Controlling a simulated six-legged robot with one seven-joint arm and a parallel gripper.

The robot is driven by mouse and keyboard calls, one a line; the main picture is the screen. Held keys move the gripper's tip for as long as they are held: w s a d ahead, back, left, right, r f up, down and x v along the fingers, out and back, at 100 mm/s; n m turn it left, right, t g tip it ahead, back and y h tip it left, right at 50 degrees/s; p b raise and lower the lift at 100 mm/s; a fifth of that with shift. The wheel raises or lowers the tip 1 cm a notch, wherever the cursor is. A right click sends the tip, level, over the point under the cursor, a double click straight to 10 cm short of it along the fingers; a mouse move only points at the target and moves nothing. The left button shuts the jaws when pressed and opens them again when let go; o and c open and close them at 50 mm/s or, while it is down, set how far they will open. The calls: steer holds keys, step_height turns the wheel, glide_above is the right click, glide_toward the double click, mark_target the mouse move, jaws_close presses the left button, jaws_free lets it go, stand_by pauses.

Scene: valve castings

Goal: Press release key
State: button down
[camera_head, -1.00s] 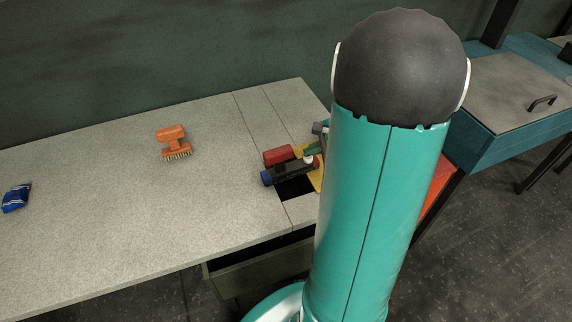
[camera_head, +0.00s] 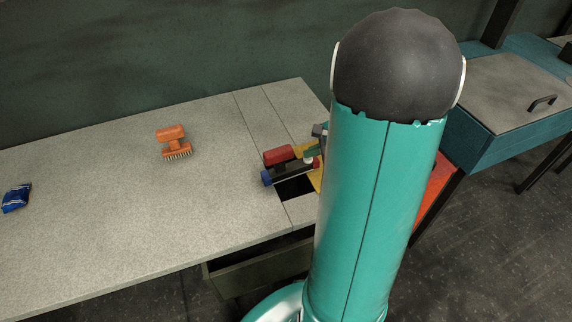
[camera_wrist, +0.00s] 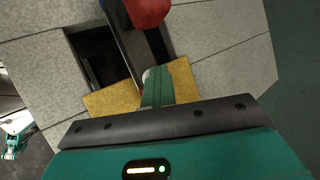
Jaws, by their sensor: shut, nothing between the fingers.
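My gripper (camera_wrist: 157,82) has its green fingers together with nothing between them. They point down over the fixture on the table, seen in the wrist view. A small whitish part (camera_wrist: 147,73) sits at the fingertips, partly hidden by them; I cannot tell if it is the release key or if they touch. In the head view the fixture has a red block (camera_head: 279,155), a dark bar, a blue end (camera_head: 266,178) and a yellow plate (camera_head: 317,181). The red block also shows in the wrist view (camera_wrist: 147,12). My arm hides much of this area in the head view.
A dark opening (camera_head: 296,189) lies in the grey table (camera_head: 120,210) beside the fixture. An orange brush (camera_head: 173,142) and a blue packet (camera_head: 16,198) lie farther left. A teal bench (camera_head: 510,140) stands at the right. The table's middle is clear.

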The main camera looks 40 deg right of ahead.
mark_target(310, 160)
steer(key=shift+r, duration=0.3)
steer(key=shift+a+r, duration=0.15)
steer(key=shift+r, duration=1.4)
steer(key=shift+a+r, duration=0.1)
steer(key=shift+r, duration=1.4)
steer(key=s+a+r+n+h, duration=0.1)
steer(key=s+a+r+n, duration=0.2)
steer(key=a+n, duration=0.4)
steer(key=s+a+r+n+g+h, duration=0.1)
steer(key=s+a+r+n, duration=0.2)
steer(key=a+n, duration=0.4)
steer(key=s+a+r+n+g+h, duration=0.1)
steer(key=s+a+r+n, duration=0.2)
steer(key=a+n, duration=0.4)
steer(key=a+r, duration=0.1)
steer(key=a, duration=0.5)
steer(key=shift+s+a+r+n, duration=0.2)
steer(key=shift+s+n, duration=0.1)
steer(key=shift+n, duration=0.1)
